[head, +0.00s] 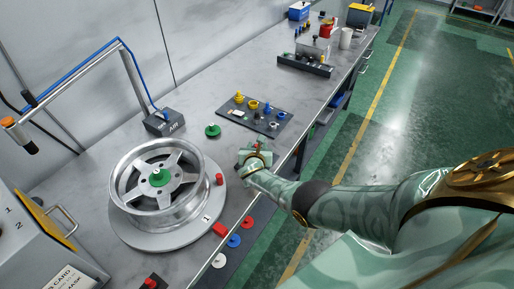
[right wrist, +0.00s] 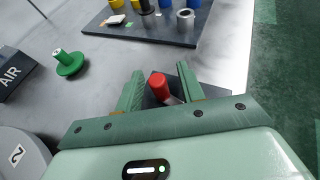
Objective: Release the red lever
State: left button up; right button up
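The red lever (right wrist: 158,86), a red cylindrical knob on a short metallic shaft, shows between the fingers of my right gripper (right wrist: 160,88) in the right wrist view. A dark base shows behind it. The fingers stand apart on either side of the red knob, with a slim gap visible, so the gripper looks open around it. In the head view my right gripper (head: 256,156) is at the table's front edge, right of the wheel, with a bit of red at its tip. It hides most of the lever and its base there. My left gripper is not in view.
A silver wheel (head: 187,205) with a green hub piece sits on a round grey turntable (head: 190,238) with a red peg (head: 219,179). A green knobbed disc (head: 212,130), AIR box (head: 164,122) and dark parts tray (head: 256,117) stand beyond. Coloured buttons line the front edge.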

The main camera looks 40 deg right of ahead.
jog(key=shift+a, duration=0.1)
jog(key=shift+s+a+r+p, duration=0.2)
jog(key=shift+s+p, duration=0.1)
jog(key=shift+p, duration=0.15)
jog(key=p+v, duration=0.1)
jog(key=v, duration=0.1)
jog(key=p+v, duration=0.3)
jog(key=v, duration=0.1)
jog(key=shift+w+d+r+p, duration=0.1)
jog(key=shift+r+p, duration=0.15)
jog(key=shift+p, duration=0.1)
jog(key=p+v, duration=0.3)
jog(key=v, duration=0.6)
jog(key=shift+s+a, duration=0.2)
jog(key=shift+s, duration=0.1)
jog(key=shift+f, duration=0.15)
